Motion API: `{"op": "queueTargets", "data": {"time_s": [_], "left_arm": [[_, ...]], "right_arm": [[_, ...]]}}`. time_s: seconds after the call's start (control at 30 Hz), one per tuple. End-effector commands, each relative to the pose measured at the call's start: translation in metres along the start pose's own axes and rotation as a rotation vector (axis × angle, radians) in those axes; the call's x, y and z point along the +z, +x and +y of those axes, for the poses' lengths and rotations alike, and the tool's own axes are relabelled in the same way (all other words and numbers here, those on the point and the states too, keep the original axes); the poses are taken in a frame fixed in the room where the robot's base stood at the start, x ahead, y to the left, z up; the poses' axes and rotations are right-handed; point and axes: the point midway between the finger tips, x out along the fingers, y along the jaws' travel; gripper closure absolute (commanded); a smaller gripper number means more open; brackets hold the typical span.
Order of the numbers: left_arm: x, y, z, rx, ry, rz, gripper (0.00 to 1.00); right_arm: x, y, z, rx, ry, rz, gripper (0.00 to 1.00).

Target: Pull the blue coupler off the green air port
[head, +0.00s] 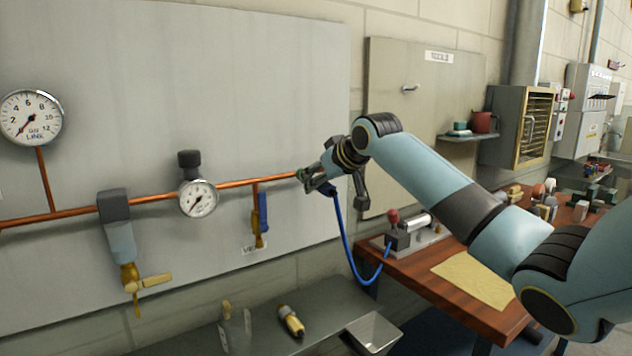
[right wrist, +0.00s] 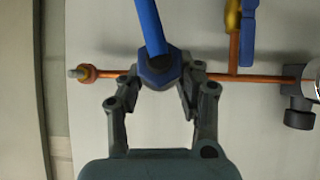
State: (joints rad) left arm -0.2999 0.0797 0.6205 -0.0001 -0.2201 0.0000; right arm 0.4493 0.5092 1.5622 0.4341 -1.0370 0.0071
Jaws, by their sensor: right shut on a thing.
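The blue coupler (right wrist: 158,70) sits between the two fingers of my right gripper (right wrist: 160,78) in the right wrist view, both fingers against its sides. A blue hose (right wrist: 149,25) runs from it toward the top of that view. In the head view my right gripper (head: 318,183) is at the right end of the copper pipe (head: 280,179). A small green part, likely the green air port (head: 301,174), shows beside the fingers. The coupler hides the port in the right wrist view, so I cannot tell whether they are joined. My left gripper is not in view.
The blue hose (head: 345,245) hangs down to a device (head: 400,236) on the wooden bench (head: 460,300). A blue-handled valve (head: 262,212) hangs left of my gripper, with gauges (head: 198,198) farther left. A grey shelf (head: 265,325) below holds a brass-tipped fitting (head: 291,321).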

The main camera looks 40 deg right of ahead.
Motion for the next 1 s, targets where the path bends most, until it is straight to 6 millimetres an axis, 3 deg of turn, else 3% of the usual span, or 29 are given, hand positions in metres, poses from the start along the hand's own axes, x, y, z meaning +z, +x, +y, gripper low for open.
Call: {"op": "queueTargets", "data": {"time_s": [1.0], "left_arm": [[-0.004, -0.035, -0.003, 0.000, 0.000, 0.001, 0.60]], "right_arm": [[0.024, -0.038, -0.001, 0.000, -0.002, 0.000, 1.00]]}}
